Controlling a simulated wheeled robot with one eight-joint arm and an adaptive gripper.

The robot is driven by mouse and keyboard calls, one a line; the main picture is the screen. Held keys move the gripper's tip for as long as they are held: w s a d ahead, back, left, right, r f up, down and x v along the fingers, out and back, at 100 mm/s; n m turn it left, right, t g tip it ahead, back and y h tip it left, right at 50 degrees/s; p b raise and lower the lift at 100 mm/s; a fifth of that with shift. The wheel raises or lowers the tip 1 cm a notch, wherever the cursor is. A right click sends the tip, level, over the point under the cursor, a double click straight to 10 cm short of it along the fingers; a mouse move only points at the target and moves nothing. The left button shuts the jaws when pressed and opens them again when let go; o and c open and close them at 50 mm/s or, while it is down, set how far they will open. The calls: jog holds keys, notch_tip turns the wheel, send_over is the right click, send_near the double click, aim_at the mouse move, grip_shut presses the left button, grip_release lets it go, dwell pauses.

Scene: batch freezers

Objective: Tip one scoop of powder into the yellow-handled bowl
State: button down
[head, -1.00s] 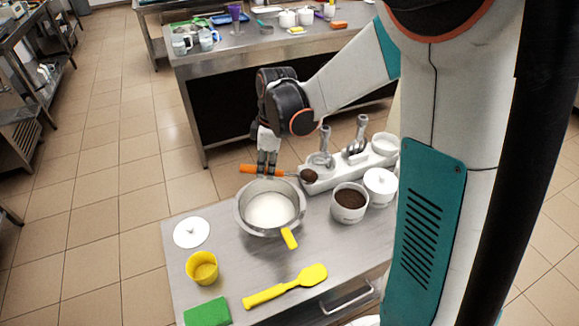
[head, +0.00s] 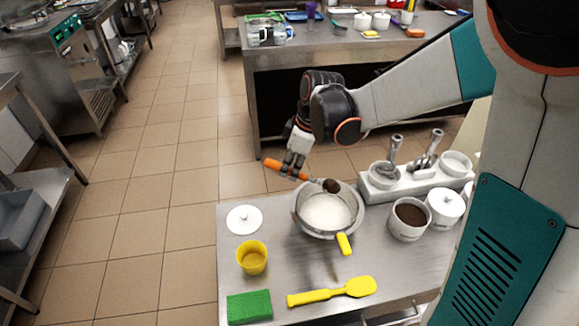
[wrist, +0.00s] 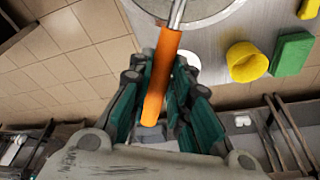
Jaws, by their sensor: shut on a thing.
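The yellow-handled bowl (head: 300,222) stands on the steel table with white contents inside. Its yellow handle (head: 345,244) points toward the front. My gripper (head: 293,168) is shut on the orange handle of a scoop (head: 275,166), at the bowl's far left side. The scoop's head (head: 332,186), with dark brown powder, is over the bowl's far rim. The wrist view shows the orange handle (wrist: 162,75) between my fingers and part of the bowl (wrist: 235,45). A white pot of brown powder (head: 408,232) stands open to the right of the bowl.
A white lid (head: 244,219), a yellow cup (head: 252,258), a green sponge (head: 249,306) and a yellow spatula (head: 332,292) lie left and in front. A white holder with utensils (head: 410,187) and a lidded pot (head: 446,208) stand at right.

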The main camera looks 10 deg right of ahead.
jog(key=r+y, duration=0.1)
jog(key=d+r+t+y, duration=0.1)
jog(key=shift+s+d+r+t+y, duration=0.3)
jog(key=shift+s+r+y, duration=0.05)
jog(key=shift+r+y, duration=0.05)
jog(key=d+y, duration=0.1)
jog(key=s+d+r+t+y+b, duration=0.1)
jog(key=d+r+t+y+b, duration=0.1)
jog(key=y, duration=0.1)
jog(key=shift+s+r, duration=0.2)
jog(key=shift+s, duration=0.15)
jog(key=d+y+b, duration=0.1)
jog(key=b, duration=0.1)
jog(key=s+d+r+t+y+b, duration=0.1)
jog(key=b, duration=0.1)
jog(key=shift+s+d+y, duration=0.2)
jog(key=shift+d+y, duration=0.1)
jog(key=shift+s+d+r+t+y+b, duration=0.35)
jog(key=shift+d+t+y+b, duration=0.2)
jog(key=shift+b, duration=0.25)
